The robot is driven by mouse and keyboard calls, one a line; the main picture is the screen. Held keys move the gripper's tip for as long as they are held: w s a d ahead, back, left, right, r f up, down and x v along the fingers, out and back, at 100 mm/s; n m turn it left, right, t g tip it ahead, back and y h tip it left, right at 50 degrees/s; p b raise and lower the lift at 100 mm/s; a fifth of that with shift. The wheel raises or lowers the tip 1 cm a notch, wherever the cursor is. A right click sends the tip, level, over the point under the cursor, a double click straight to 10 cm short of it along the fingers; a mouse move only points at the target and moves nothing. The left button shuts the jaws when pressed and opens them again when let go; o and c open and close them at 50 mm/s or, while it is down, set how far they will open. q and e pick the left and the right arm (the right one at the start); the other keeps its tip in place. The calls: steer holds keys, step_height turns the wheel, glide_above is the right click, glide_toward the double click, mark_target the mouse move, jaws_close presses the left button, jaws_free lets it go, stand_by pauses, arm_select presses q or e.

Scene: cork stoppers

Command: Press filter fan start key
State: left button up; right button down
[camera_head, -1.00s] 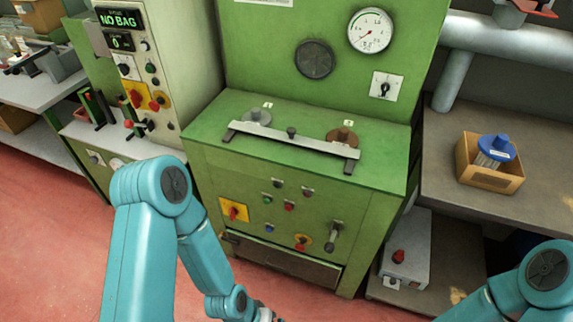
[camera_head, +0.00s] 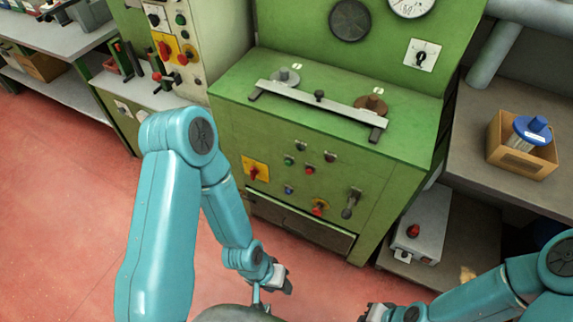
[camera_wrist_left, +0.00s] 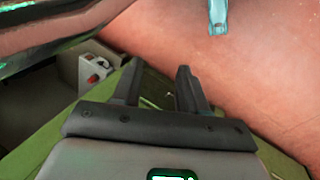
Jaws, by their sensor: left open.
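The green cabinet (camera_head: 225,110) carries a front panel of small controls, with labels too small to read. I cannot tell which one is the filter fan start key. My left gripper (camera_head: 284,287) is low in front of the cabinet, below the panel and apart from it. Its two dark fingers stand apart and empty in the left wrist view (camera_wrist_left: 160,80). My right gripper (camera_head: 368,312) is at the bottom edge, partly cut off.
A bar handle (camera_head: 318,108) lies across the cabinet top. A lever (camera_head: 350,203) sticks out at the panel's right. A grey box with a red button (camera_head: 425,225) stands on the low shelf at right. A control column (camera_head: 220,30) stands at left. Red floor is clear at left.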

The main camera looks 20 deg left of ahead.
arm_select(q)
jaws_close()
stand_by(1.4)
